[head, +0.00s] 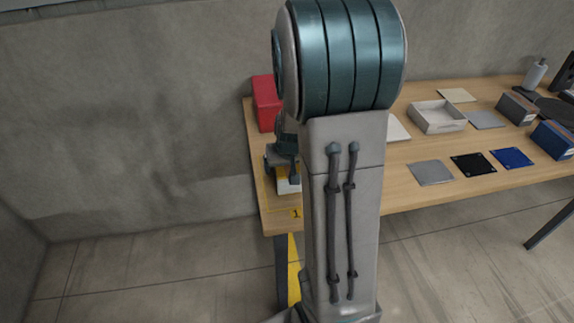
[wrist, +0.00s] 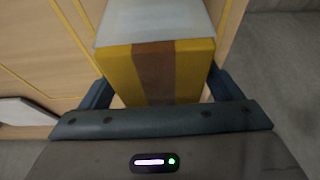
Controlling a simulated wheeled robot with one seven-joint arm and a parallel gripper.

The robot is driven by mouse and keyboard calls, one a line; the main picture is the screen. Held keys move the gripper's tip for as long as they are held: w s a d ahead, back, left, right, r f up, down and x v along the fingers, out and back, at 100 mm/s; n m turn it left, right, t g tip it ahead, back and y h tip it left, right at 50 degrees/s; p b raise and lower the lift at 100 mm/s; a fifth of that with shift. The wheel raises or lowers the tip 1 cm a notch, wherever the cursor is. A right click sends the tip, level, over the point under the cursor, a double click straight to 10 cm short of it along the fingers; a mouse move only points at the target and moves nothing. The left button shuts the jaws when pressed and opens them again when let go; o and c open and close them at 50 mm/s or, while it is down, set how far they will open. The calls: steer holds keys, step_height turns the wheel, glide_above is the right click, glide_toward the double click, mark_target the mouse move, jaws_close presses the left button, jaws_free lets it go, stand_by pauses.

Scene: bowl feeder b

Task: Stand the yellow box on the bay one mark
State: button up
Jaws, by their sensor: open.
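The yellow box (wrist: 154,73) has a brown stripe down its face and a pale grey-white side. In the wrist view it stands between the two fingers of my gripper (wrist: 161,93), which is open around it. In the head view, a small part of the box (head: 284,186) shows under my gripper (head: 285,165), at the left end of the table. A yellow tag with a black 1 (head: 296,213) marks bay one at the table's front edge. Thin yellow lines (wrist: 78,38) run on the wood beside the box. My arm hides part of this area.
A red box (head: 266,103) stands behind my gripper on the wooden table (head: 402,190). To the right are a white tray (head: 437,118), grey, black (head: 474,164) and blue (head: 513,157) plates, a grey box (head: 517,108) and a blue box (head: 553,140). Bare wood lies along the front.

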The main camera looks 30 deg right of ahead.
steer(key=p+v, duration=0.1)
steer(key=v, duration=0.9)
steer(key=shift+s+a+r+p, duration=0.1)
steer(key=shift+r+p, duration=0.05)
steer(key=shift+p, duration=0.15)
steer(key=shift+s+a+r, duration=0.25)
steer(key=shift+s+r, duration=0.05)
steer(key=shift+r, duration=0.1)
steer(key=s+a+r+n+g+y, duration=0.1)
steer(key=s+a+r+n, duration=0.2)
steer(key=s+a, duration=0.9)
steer(key=shift+s+r+g, duration=0.2)
steer(key=shift+s+g, duration=0.1)
steer(key=shift+s, duration=0.7)
